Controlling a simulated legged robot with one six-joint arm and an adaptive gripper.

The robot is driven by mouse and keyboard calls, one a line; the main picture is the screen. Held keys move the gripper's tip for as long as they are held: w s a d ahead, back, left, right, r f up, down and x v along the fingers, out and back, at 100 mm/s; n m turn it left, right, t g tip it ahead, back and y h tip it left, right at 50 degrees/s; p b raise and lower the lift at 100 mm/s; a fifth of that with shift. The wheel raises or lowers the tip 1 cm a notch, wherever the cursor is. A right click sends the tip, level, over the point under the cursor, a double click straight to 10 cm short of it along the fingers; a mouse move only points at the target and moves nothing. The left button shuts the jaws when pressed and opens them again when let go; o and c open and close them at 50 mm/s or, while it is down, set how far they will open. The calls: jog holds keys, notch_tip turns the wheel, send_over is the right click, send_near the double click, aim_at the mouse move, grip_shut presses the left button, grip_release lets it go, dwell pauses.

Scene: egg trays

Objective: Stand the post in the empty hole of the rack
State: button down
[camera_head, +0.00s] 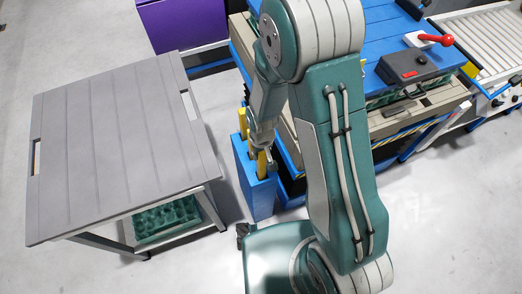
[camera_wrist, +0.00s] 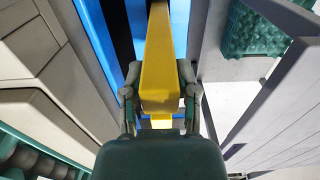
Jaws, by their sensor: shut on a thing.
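The blue rack (camera_head: 257,197) stands upright on the floor between the grey table and the blue bench. A yellow post (camera_head: 242,120) shows at its far end. A second yellow post (camera_head: 261,163) is at the near end, at the rack's top, beside my gripper (camera_head: 263,150). In the wrist view my gripper (camera_wrist: 160,98) is shut on a yellow post (camera_wrist: 160,60), with a finger on each side. A smaller yellow patch (camera_wrist: 161,121) shows just below it. My arm and fingers hide part of the rack's top. I cannot tell how deep the held post sits or see the hole's inside.
A grey slatted table (camera_head: 125,140) stands left, with a green egg tray (camera_head: 167,218) on its lower shelf. A blue bench (camera_head: 395,22) with a control box (camera_head: 413,66) is right, close to the rack. A purple box (camera_head: 183,22) is behind. Floor at lower left is clear.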

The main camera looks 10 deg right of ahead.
jog(key=shift+f, duration=1.25)
jog(key=shift+c, duration=1.5)
grip_release()
notch_tip(320, 180, up, 12)
jog(key=shift+r, duration=0.1)
jog(key=s+d+r+m+t, duration=0.1)
jog(key=d+r, duration=0.2)
jog(key=r, duration=0.4)
jog(key=s+d+r+t, duration=0.1)
jog(key=d+r+t, duration=0.1)
jog(key=r, duration=0.5)
jog(key=s+d+r+m+t, duration=0.2)
jog(key=s+d+r, duration=0.4)
jog(key=s+r, duration=0.4)
jog(key=shift+s+r+t, duration=0.3)
jog(key=shift+r, duration=0.15)
